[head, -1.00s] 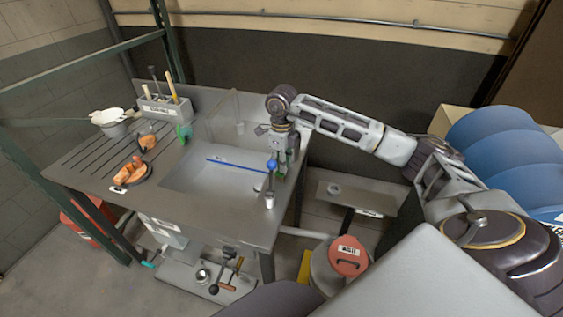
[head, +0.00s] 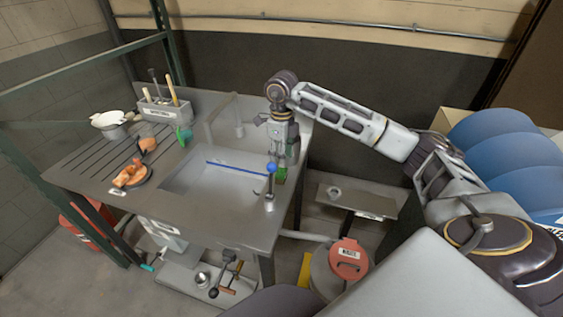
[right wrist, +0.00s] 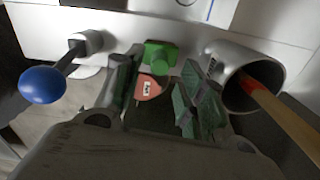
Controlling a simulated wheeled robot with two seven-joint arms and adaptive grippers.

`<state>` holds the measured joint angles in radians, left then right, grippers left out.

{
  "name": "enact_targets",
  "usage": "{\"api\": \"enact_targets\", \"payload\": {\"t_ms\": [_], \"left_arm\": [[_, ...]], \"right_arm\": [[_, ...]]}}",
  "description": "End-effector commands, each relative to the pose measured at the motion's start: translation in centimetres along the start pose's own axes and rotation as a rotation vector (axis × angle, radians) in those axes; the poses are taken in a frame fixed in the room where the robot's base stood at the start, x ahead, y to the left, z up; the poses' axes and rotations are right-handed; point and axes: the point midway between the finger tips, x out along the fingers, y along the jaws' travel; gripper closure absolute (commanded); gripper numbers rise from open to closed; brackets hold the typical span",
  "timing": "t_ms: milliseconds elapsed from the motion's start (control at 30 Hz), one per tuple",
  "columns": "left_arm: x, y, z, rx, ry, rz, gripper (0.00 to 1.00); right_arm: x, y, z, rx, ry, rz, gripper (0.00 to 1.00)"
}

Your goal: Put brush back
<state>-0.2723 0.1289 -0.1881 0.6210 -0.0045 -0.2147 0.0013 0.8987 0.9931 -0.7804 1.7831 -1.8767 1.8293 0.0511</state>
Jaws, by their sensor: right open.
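My right gripper (head: 282,163) hangs pointing down at the right edge of the sink table. In the right wrist view its fingers (right wrist: 156,98) are apart with nothing clearly held between them. A green piece (right wrist: 158,56) shows just beyond the fingertips; it also shows below the gripper in the head view (head: 281,174). A wooden handle (right wrist: 280,117) sticks out of a metal cup (right wrist: 232,75) right of the fingers; its far end is hidden in the cup. A grey holder (head: 156,113) at the back left carries upright tools with pale handles. My left gripper is out of view.
A blue-knobbed lever (head: 271,167) stands close to the gripper; its knob (right wrist: 43,85) is left of the fingers in the wrist view. A red-lidded bin (head: 348,252) stands on the floor. A pot (head: 110,124) sits at left.

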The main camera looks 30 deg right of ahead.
Motion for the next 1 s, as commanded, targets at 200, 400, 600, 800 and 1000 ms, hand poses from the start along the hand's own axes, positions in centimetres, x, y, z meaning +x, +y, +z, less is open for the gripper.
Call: {"api": "enact_targets", "payload": {"t_ms": [200, 400, 600, 800, 1000], "left_arm": [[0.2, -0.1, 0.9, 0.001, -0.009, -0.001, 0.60], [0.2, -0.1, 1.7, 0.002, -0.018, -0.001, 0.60], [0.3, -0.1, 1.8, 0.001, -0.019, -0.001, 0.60], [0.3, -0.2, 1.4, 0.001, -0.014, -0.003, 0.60], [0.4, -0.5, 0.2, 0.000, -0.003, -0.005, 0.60]], "right_arm": [[-3.2, 0.0, 0.1, 0.000, -0.003, -0.001, 0.60], [-5.7, 0.0, 0.0, 0.001, -0.002, -0.001, 0.60], [-7.2, 0.0, 0.0, 0.001, 0.000, 0.001, 0.60], [-7.7, 0.0, 0.0, 0.001, 0.000, 0.000, 0.60], [-7.7, 0.0, 0.0, 0.001, 0.000, 0.001, 0.60]]}}
